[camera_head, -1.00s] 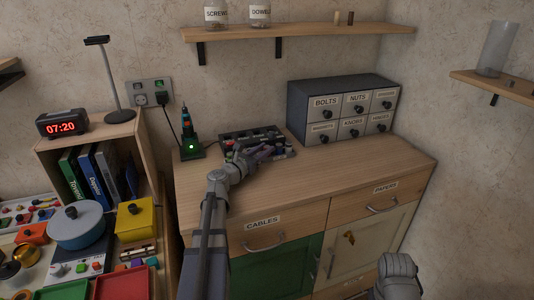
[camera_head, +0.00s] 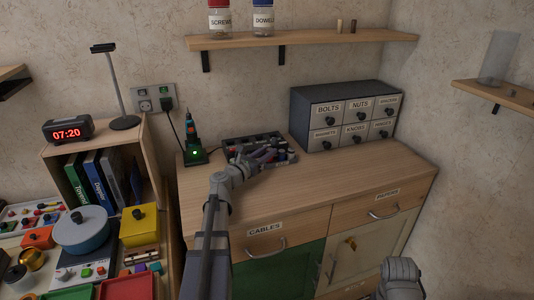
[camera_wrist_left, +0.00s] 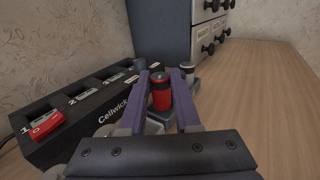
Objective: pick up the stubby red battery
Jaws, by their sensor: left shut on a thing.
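A stubby battery (camera_wrist_left: 161,98), red with a dark top, stands upright between the purple fingers of my left gripper (camera_wrist_left: 162,80) in the left wrist view. The fingers are shut on it; its lower end is partly hidden, so I cannot tell whether it touches the surface. In the head view my left gripper (camera_head: 268,155) is over the cabinet top beside the black charger, and the battery is too small there to make out clearly. My right gripper is not in view; only part of my right arm shows at the bottom right.
The black Cellwick charger (camera_wrist_left: 95,115) has numbered slots, with a flat red battery (camera_wrist_left: 44,125) in slot 1. A grey-white battery (camera_wrist_left: 187,68) stands just behind the gripper. The drawer unit (camera_head: 345,120) is behind. The cabinet top to the right is clear.

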